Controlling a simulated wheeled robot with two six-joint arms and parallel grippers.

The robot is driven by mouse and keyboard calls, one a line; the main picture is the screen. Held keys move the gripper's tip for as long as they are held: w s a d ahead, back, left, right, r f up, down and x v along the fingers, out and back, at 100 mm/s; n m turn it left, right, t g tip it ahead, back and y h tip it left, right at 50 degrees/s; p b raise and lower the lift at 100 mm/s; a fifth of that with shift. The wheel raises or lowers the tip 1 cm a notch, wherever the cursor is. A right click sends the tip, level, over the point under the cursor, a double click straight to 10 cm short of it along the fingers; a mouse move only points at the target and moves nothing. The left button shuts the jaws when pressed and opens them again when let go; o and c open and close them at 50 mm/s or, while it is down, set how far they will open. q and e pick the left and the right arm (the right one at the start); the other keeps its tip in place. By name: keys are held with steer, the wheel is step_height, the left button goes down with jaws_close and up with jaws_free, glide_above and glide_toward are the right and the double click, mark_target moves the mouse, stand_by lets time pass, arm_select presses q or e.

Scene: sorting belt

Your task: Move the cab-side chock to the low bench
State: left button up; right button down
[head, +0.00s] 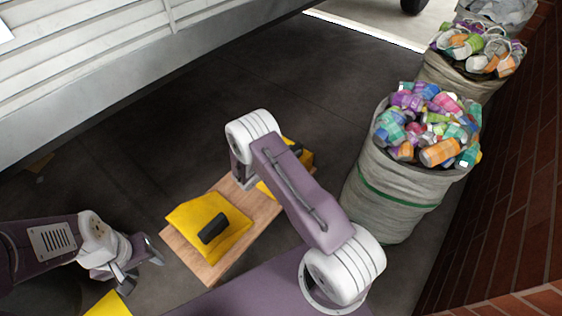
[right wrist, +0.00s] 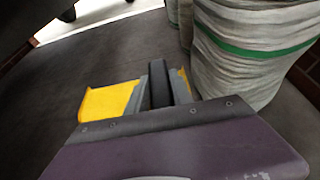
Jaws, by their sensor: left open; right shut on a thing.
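A yellow chock with a black handle (head: 205,244) lies on the near part of the wooden low bench (head: 252,207). A second yellow chock (head: 304,157) is partly hidden behind my right arm, at the bench's far end; I cannot tell whether it rests on the bench or hangs just above it. In the right wrist view my right gripper (right wrist: 161,88) is shut on the black handle of this chock (right wrist: 107,102), with yellow on both sides. My left gripper (head: 142,267) is open and empty, left of the bench. Which chock is the cab-side one is unclear.
A big sack of crushed cans (head: 388,192) stands close right of the bench, with another sack (head: 455,75) behind it. A white vehicle side (head: 90,60) runs along the upper left. A brick wall (head: 510,190) is at right.

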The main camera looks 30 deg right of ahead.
steer(key=w+f, duration=0.1)
steer(key=w+b, duration=0.1)
steer(key=w+a+f, duration=0.1)
steer(key=w, duration=0.1)
steer(key=shift+f, duration=0.3)
steer(key=shift+w, duration=0.15)
steer(key=shift+f+b, duration=1.45)
steer(key=shift+f, duration=0.7)
steer(key=c, duration=1.1)
jaws_free()
